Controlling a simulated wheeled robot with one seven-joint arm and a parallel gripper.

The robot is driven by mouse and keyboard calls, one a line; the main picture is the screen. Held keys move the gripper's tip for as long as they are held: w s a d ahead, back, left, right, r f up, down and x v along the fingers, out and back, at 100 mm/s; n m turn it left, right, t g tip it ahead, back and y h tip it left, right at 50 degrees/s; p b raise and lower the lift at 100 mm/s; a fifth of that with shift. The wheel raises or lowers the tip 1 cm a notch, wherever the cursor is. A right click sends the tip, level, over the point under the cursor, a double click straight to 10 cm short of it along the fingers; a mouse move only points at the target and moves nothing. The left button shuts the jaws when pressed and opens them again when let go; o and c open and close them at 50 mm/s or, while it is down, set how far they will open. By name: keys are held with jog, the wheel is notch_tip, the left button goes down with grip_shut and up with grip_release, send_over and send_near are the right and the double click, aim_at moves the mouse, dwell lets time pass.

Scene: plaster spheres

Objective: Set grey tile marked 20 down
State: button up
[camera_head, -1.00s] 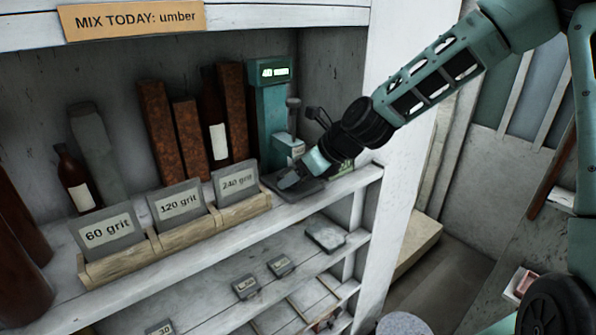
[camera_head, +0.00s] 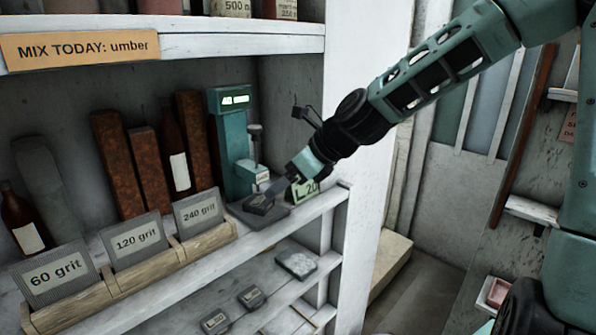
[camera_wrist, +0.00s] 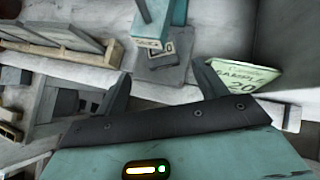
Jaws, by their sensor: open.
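The grey tile (camera_head: 258,203) lies on the dark flat plate (camera_head: 272,219) in front of the teal device with a lit display (camera_head: 231,140). In the wrist view the tile (camera_wrist: 160,49) shows a pale label that is hard to read in full, on the plate (camera_wrist: 168,76). My gripper (camera_head: 280,187) is just up and right of the tile in the head view. In the wrist view my gripper (camera_wrist: 167,72) has its two fingers wide apart, with nothing between them, and the tile lies beyond the fingertips.
A green card marked 20 (camera_head: 304,190) stands right of the plate, and shows close to my right finger in the wrist view (camera_wrist: 243,77). A wooden rack (camera_head: 150,276) with grit cards stands left. More tiles (camera_head: 297,263) lie on the lower shelf. The shelf's side wall (camera_head: 352,130) is right.

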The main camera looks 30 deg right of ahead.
jog(key=shift+v, duration=2.05)
jog(key=s+a+f+n+g+h, duration=0.1)
jog(key=s+a+f+n+g, duration=0.25)
jog(key=s+a+n, duration=0.45)
jog(key=s+a+f+n+g+h, duration=0.15)
jog(key=s+a+f+n, duration=0.3)
jog(key=n, duration=0.45)
jog(key=s+n+g+h, duration=0.1)
jog(key=s+n+h, duration=0.1)
jog(key=s+n, duration=1.2)
jog(key=n, duration=0.4)
jog(key=shift+s+n+g+h, duration=0.3)
jog(key=shift+n+g+h, duration=0.05)
jog(key=shift+n+g, duration=0.05)
